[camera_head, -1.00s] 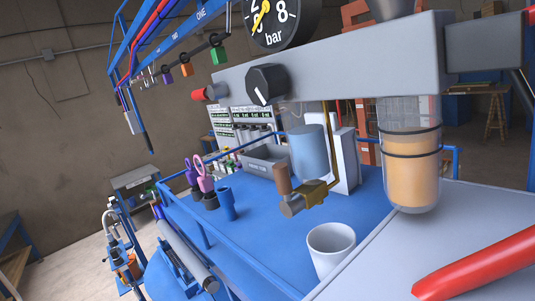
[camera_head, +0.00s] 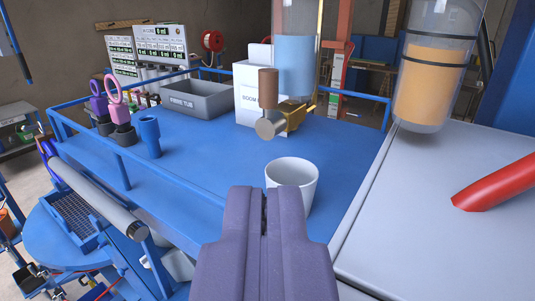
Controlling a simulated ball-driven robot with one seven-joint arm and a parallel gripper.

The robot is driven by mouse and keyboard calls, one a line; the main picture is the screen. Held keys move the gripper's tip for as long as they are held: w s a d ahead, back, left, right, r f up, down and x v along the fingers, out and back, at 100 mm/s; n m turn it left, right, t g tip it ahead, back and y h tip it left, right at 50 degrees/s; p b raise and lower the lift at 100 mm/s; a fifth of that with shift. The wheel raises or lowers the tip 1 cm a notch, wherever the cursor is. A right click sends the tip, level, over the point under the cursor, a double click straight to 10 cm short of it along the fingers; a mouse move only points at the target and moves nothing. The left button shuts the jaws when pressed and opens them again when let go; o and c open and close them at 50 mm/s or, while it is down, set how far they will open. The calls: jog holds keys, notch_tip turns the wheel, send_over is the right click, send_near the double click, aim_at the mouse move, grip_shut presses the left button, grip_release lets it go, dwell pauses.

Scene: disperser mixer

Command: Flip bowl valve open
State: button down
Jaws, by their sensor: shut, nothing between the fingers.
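A brass valve (camera_head: 292,115) with an upright brown handle (camera_head: 268,88) and a grey round end (camera_head: 270,127) shows just above the middle of the view. A clear vessel with blue liquid (camera_head: 295,65) is directly behind and above it. A white cup (camera_head: 292,178) stands on the blue table below the valve. My gripper (camera_head: 264,192) has purple fingers pressed together with nothing between them. It is at the bottom centre, in front of the cup and overlapping its lower left edge in the picture. The gripper appears apart from the valve.
A clear bowl with orange liquid (camera_head: 431,90) hangs at the right above a grey surface (camera_head: 430,230). A red lever (camera_head: 495,182) juts in there. Blue rails (camera_head: 120,165) edge the table (camera_head: 200,145). A grey tub (camera_head: 195,98) and a white box (camera_head: 248,105) stand behind.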

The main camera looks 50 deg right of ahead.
aim_at(268, 91)
jog(key=p+x, duration=0.2)
jog(key=x, duration=1.1)
jog(key=shift+d, duration=0.1)
jog(key=shift+p, duration=0.3)
